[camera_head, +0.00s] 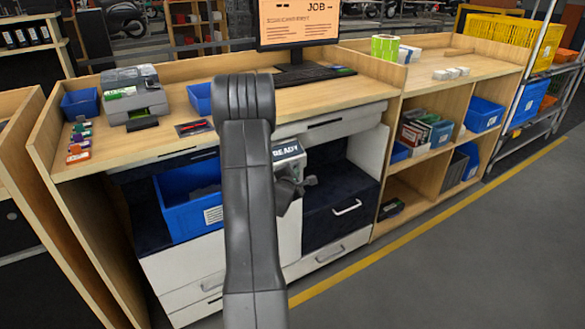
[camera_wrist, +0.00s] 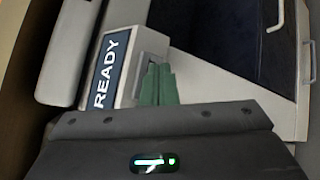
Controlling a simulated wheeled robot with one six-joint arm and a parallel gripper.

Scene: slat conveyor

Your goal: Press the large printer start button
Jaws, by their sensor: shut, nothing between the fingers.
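The large printer (camera_head: 352,190), white with dark panels, stands under the wooden counter. Its READY display (camera_head: 287,150) is lit, and the same display (camera_wrist: 110,70) shows large and sideways in the wrist view. A small grey housing (camera_wrist: 147,46) sits beside the display. My gripper (camera_head: 308,181) is shut and empty in front of the printer. In the wrist view my closed fingertips (camera_wrist: 158,70) overlap the edge of that housing. I cannot tell whether they touch it. The start button is not distinguishable; my fingers or arm may hide it.
A small grey desktop printer (camera_head: 133,92), blue bins (camera_head: 80,103), a keyboard (camera_head: 315,75) and a monitor (camera_head: 298,22) are on the counter. A blue crate (camera_head: 190,207) sits left of my arm. The floor (camera_head: 450,250) at right is clear.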

